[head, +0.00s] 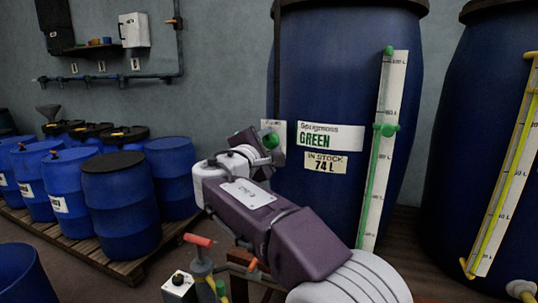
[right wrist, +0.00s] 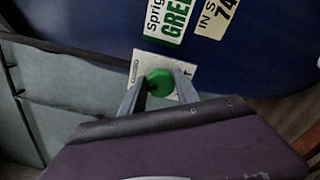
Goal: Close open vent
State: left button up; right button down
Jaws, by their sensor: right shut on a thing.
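A large blue vat (head: 330,60) stands in the middle of the head view, with a "GREEN" label (head: 330,136) and an "IN STOCK 74 L" label (head: 325,163). A round green knob (head: 271,140) sits in front of a small white plate at the vat's left side. My right gripper (head: 266,144) is shut on this knob. In the right wrist view, the two fingers lie on either side of the green knob (right wrist: 160,82), with the white plate (right wrist: 150,66) behind it. Which position the vent is in cannot be told. My left gripper is out of view.
A sight gauge (head: 384,150) with green fittings runs down the vat's right side. Another blue vat (head: 480,130) with a yellow gauge stands at the right. Several blue drums (head: 120,205) stand on a pallet at the left. A red-handled valve (head: 200,241) is low in front.

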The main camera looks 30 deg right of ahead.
jog(key=m+b, duration=0.2)
jog(key=shift+f+m, duration=0.3)
jog(key=shift+m, duration=0.1)
jog(key=shift+r+m+b, duration=0.1)
jog(key=shift+m+b, duration=0.9)
jog(key=shift+m, duration=0.4)
jog(key=c, duration=0.9)
grip_release()
jog(key=shift+s, duration=0.1)
jog(key=v, duration=0.9)
